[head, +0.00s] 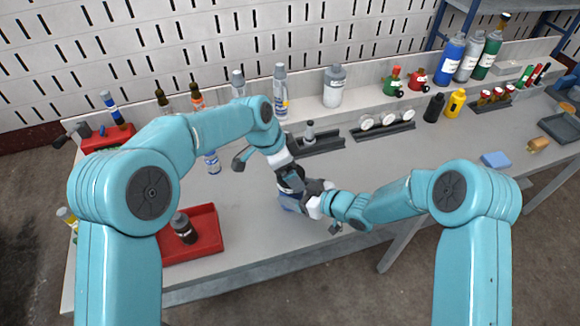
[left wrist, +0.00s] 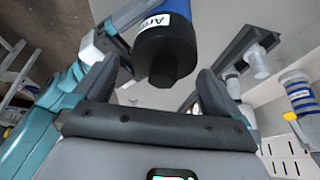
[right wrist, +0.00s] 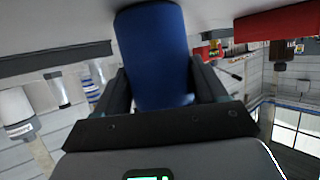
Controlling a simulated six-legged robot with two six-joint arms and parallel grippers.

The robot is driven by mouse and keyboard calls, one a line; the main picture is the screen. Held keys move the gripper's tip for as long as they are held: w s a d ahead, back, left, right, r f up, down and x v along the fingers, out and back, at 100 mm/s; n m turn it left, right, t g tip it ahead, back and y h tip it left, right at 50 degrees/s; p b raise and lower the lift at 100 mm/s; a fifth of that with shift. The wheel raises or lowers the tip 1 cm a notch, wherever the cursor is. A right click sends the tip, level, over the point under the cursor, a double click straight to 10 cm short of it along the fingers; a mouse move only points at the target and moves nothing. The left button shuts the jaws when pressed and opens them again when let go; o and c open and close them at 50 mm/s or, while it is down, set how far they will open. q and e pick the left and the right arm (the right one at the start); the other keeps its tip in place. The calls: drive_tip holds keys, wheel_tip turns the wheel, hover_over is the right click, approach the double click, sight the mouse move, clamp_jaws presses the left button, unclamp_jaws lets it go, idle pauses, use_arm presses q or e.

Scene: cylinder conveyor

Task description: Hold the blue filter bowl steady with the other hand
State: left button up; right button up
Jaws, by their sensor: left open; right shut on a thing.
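The blue filter bowl (head: 290,204) is over the table's front middle in the head view, mostly hidden by my grippers. In the right wrist view the blue bowl (right wrist: 155,50) stands between the fingers of my right gripper (right wrist: 160,80), which is shut on it. In the left wrist view the bowl (left wrist: 181,45) shows a white label and a black end (left wrist: 165,62). My left gripper (left wrist: 158,75) is open, with its fingers on either side of that black end and visible gaps. In the head view my left gripper (head: 290,178) is just above my right gripper (head: 312,200).
A red tray (head: 213,238) with a dark bottle (head: 184,228) lies to the left. A black rack (head: 322,147) stands behind the grippers. Several bottles line the back ledge. The table's front right (head: 400,175) is mostly clear. The front edge is close to the bowl.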

sight(296, 169)
use_arm(q)
drive_tip(key=n, duration=0.2)
drive_tip(key=n+t+y, duration=0.1)
drive_tip(key=n, duration=0.1)
drive_tip(key=shift+n+t, duration=0.3)
drive_tip(key=shift+n, duration=0.7)
drive_tip(key=n+t+y, duration=0.1)
drive_tip(key=n, duration=0.1)
drive_tip(key=shift+d+n, duration=0.1)
drive_tip(key=shift+n, duration=0.2)
drive_tip(key=shift+w+d+f, duration=0.1)
drive_tip(key=shift+w+d, duration=0.25)
drive_tip(key=shift+w, duration=0.25)
drive_tip(key=shift+w+d+f, duration=0.1)
drive_tip(key=shift+w+d, duration=0.2)
drive_tip(key=shift+w, duration=0.25)
drive_tip(key=shift+s+f, duration=0.2)
drive_tip(key=shift+f, duration=0.25)
drive_tip(key=shift+w+f, duration=0.1)
drive_tip(key=shift+f, duration=0.6)
